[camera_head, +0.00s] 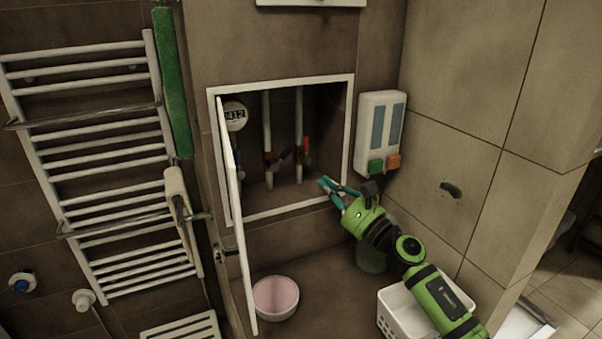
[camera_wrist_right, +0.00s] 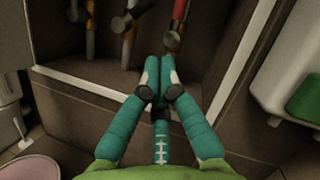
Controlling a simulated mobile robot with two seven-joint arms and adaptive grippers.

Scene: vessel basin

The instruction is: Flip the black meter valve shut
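The black meter valve (camera_head: 283,156) is a dark lever on the left white pipe inside the open wall cabinet, below the round meter (camera_head: 235,114). In the right wrist view a dark lever (camera_wrist_right: 124,22) shows near the top, left of the gripper tips. My right gripper (camera_head: 328,185) is at the cabinet's lower right front edge, below and to the right of the valve and apart from it. In the right wrist view its teal fingers (camera_wrist_right: 158,72) meet at the tips with nothing between them. My left gripper is not in view.
A red-handled valve (camera_head: 306,148) sits on the right pipe, close to the black one. The cabinet's white frame (camera_head: 350,135) and open door (camera_head: 236,215) bound the opening. A soap dispenser (camera_head: 381,130) hangs at right. A pink basin (camera_head: 275,298) and white basket (camera_head: 398,312) stand below.

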